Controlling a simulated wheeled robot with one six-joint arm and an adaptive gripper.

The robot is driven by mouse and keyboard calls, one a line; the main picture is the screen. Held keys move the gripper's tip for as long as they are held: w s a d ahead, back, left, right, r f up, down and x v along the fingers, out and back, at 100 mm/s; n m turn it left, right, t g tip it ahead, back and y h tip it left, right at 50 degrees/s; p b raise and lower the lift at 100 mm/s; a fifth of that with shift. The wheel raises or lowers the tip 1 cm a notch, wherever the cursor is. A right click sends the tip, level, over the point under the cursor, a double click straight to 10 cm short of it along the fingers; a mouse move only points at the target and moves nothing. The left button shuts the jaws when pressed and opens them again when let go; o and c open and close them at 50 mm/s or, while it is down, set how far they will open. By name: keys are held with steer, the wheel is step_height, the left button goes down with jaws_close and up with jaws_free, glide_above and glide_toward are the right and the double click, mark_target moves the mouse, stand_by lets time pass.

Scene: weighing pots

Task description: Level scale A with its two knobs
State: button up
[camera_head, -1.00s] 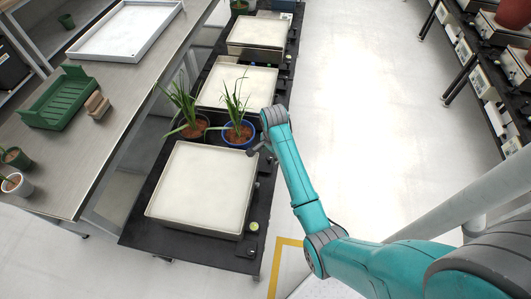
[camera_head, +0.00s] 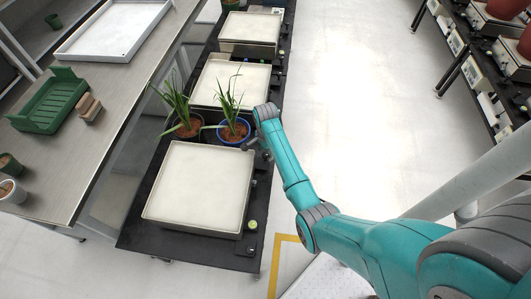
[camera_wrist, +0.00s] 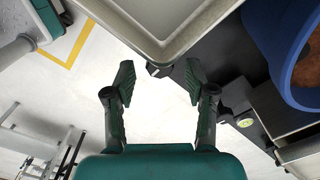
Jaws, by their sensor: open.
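The nearest scale has a wide pale pan (camera_head: 198,186) on a black bench; a round yellow-green level (camera_head: 252,225) sits by its near right corner. I cannot read its bubble or any label naming scale A. My gripper (camera_head: 256,145) is at this scale's far right corner, beside the blue pot (camera_head: 234,132). In the wrist view my gripper (camera_wrist: 160,88) is open and empty. A small dark knob (camera_wrist: 158,70) shows under the pan corner (camera_wrist: 160,45), just beyond and between the fingertips. A second knob is not clearly visible.
More scales stand behind, including the middle one (camera_head: 232,82). Another round level (camera_wrist: 245,122) shows right of my gripper in the wrist view. Open floor (camera_head: 350,110) lies right of the bench.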

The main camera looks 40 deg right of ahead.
steer(key=shift+f, duration=0.6)
jaws_close()
steer(key=shift+n, duration=0.3)
steer(key=n, duration=0.4)
steer(key=shift+n, duration=0.3)
steer(key=n, duration=0.4)
steer(key=shift+n, duration=0.3)
steer(key=n, duration=1)
